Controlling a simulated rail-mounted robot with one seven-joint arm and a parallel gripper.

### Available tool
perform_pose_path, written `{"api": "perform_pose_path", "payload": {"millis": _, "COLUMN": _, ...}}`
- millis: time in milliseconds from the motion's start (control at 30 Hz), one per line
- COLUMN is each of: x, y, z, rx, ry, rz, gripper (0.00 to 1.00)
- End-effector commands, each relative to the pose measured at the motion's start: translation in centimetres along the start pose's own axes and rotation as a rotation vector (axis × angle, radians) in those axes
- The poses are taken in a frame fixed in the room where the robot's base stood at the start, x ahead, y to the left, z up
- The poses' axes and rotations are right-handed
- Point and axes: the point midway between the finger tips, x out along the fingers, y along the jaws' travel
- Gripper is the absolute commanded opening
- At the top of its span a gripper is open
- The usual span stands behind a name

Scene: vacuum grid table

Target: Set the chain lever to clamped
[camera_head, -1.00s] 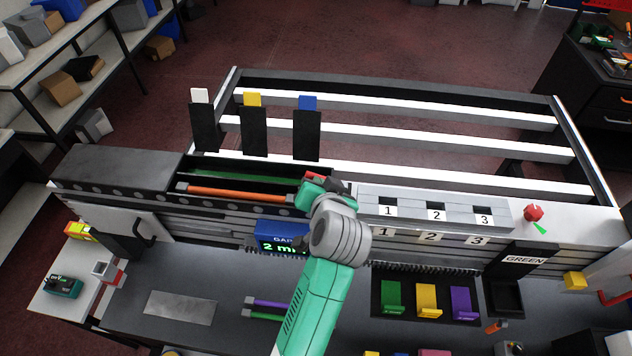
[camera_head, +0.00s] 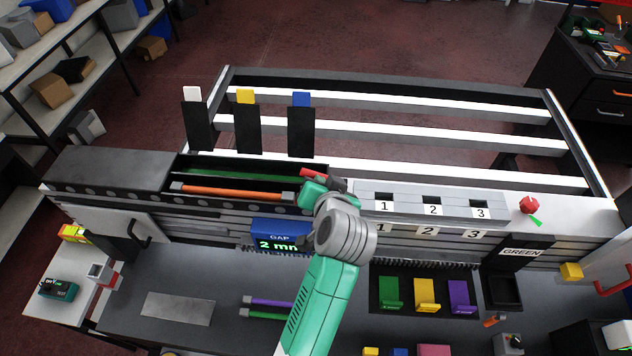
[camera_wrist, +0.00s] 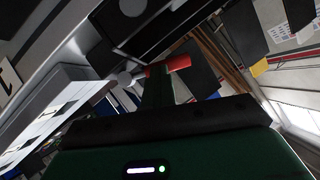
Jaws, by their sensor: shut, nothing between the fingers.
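A short red bar (camera_head: 312,172), which looks like the handle of the chain lever, lies at the right end of the dark trough on the machine's front beam. In the wrist view a red bar (camera_wrist: 178,63) shows just beyond my gripper, beside a green upright piece. My gripper (camera_wrist: 165,115) is shut and empty, its dark front spanning the lower wrist view. In the head view my green and grey wrist covers the fingertips and the lever's base. Whether the gripper touches the lever, and the lever's setting, I cannot tell.
An orange rod (camera_head: 232,191) lies in the trough left of my wrist. A blue gap display (camera_head: 280,236) reads 2 mm below. Numbered slots (camera_head: 432,203) and a red knob (camera_head: 529,205) are to the right. Black flags with coloured tops (camera_head: 301,130) stand behind.

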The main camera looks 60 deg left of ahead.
Motion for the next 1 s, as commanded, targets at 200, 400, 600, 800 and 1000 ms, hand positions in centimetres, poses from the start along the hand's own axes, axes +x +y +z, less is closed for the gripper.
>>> {"api": "perform_pose_path", "payload": {"millis": 200, "x": -0.8, "y": 0.1, "z": -0.2, "rx": 0.002, "ry": 0.0, "rz": 0.005, "gripper": 0.0}}
{"api": "perform_pose_path", "payload": {"millis": 400, "x": -5.3, "y": -0.3, "z": 0.2, "rx": 0.0, "ry": 0.003, "rz": 0.002, "gripper": 0.0}}
{"api": "perform_pose_path", "payload": {"millis": 600, "x": -10.4, "y": -0.6, "z": 0.3, "rx": -0.001, "ry": 0.003, "rz": 0.003, "gripper": 0.0}}
{"api": "perform_pose_path", "payload": {"millis": 800, "x": -13.4, "y": -0.8, "z": 0.2, "rx": 0.0, "ry": 0.001, "rz": 0.002, "gripper": 0.0}}
{"api": "perform_pose_path", "payload": {"millis": 1000, "x": -13.9, "y": -1.0, "z": 0.2, "rx": 0.0, "ry": -0.001, "rz": 0.0, "gripper": 0.0}}
